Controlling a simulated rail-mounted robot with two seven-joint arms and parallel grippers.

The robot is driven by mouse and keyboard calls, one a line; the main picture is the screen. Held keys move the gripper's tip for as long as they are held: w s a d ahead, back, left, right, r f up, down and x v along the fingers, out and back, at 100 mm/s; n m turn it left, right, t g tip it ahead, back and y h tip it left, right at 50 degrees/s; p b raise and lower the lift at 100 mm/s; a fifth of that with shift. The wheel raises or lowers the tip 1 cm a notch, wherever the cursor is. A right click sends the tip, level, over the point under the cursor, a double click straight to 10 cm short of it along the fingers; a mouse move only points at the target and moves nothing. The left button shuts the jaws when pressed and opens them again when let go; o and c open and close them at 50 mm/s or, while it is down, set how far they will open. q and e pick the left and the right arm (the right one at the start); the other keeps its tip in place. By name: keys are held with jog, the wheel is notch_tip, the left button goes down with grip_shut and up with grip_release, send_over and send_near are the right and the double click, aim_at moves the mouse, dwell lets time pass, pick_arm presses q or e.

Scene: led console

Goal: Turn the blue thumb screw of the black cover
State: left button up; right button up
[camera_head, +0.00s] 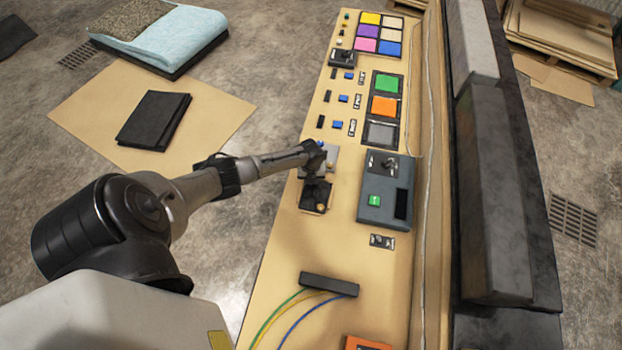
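A small black cover (309,205) lies on the tan console, with a brass-coloured knob (321,207) at its near right edge. Just beyond it is a light grey plate (331,153); a small blue knob (321,143) shows at its far edge, and another brass-coloured knob (331,166) lies near its near edge. I cannot tell for sure which part the blue knob belongs to. My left gripper (319,172) is over the grey plate and the far part of the black cover, hiding much of both. Its fingers are too small and dark to read. My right gripper is not in view.
A grey box (372,205) with a green button and a switch stands right of the cover. Coloured button panels (384,83) and small blue switches (338,125) lie farther up. A black connector block (329,285) with wires is nearer. A raised dark wall (495,190) bounds the right side.

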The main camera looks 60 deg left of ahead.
pick_arm(q)
jog(key=shift+w+r, duration=0.1)
dwell(0.4)
jog(key=o, duration=0.8)
jog(key=shift+o, duration=0.8)
notch_tip(320, 180, up, 14)
jog(key=p, duration=0.1)
jog(key=shift+p, duration=0.4)
jog(key=shift+f, duration=0.2)
